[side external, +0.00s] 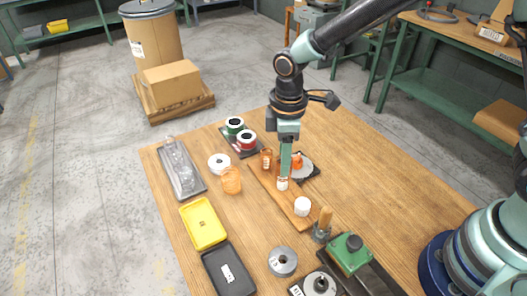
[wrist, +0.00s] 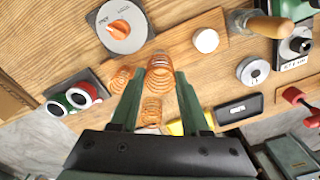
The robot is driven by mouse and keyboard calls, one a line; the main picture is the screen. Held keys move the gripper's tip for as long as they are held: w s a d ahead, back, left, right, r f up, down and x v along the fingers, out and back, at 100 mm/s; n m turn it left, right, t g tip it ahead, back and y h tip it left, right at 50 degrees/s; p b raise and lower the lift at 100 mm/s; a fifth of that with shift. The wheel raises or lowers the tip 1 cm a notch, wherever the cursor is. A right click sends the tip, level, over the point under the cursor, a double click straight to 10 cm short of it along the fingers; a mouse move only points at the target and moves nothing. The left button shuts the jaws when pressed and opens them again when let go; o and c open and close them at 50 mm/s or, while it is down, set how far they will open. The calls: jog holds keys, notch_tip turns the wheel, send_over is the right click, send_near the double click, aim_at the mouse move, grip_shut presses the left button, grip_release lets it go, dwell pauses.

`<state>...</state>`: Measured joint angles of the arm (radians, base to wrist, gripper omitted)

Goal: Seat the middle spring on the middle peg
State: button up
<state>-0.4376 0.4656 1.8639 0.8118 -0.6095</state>
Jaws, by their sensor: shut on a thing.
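My gripper (wrist: 158,78) is shut on an upright copper-orange spring (wrist: 160,72), which stands between its two fingertips in the wrist view. In the side view the gripper (side external: 284,176) points down over the middle of a narrow wooden peg board (side external: 257,177). The middle peg (side external: 283,185) shows pale just below the fingertips. I cannot tell whether the held spring is around this peg or only above it. Another copper spring (side external: 266,160) stands at the far end of the board; it also shows in the wrist view (wrist: 121,80). A bare white peg (side external: 302,206) is at the near end.
A wider orange spring (side external: 231,181) stands on the table left of the board. Red and green spools (side external: 246,141), a yellow tray (side external: 202,222), a dark tray (side external: 228,270) and a wooden-handled tool (side external: 323,226) surround the board.

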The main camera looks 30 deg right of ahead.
jog(key=shift+f, duration=1.8)
dwell(1.6)
dwell(0.3)
jog(key=o, duration=1.1)
jog(key=shift+c, duration=0.2)
jog(key=o, duration=0.3)
jog(key=shift+r, duration=5.6)
